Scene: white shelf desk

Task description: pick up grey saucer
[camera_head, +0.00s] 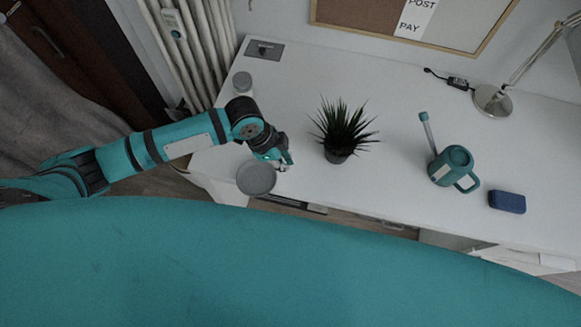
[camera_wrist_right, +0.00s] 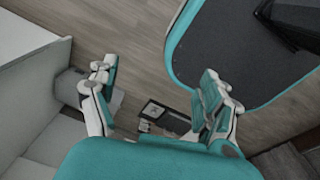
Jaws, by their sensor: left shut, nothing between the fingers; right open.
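The grey saucer (camera_head: 256,179) is a round, shallow dish at the front left edge of the white desk (camera_head: 400,123) in the head view. My left gripper (camera_head: 283,166) is just to the right of and behind the saucer, pointing down near the desk's front edge. Its fingers are shut with nothing between them. I cannot tell whether they touch the saucer's rim. My right gripper (camera_wrist_right: 158,84) shows in the right wrist view, open and empty above the wooden floor. The saucer is not in that view.
A spiky potted plant (camera_head: 342,130) stands right of my left gripper. A teal watering can (camera_head: 452,166), a blue block (camera_head: 507,202) and a desk lamp (camera_head: 493,99) are farther right. A small grey round container (camera_head: 242,82) stands at the left. A radiator (camera_head: 203,45) is beside the desk.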

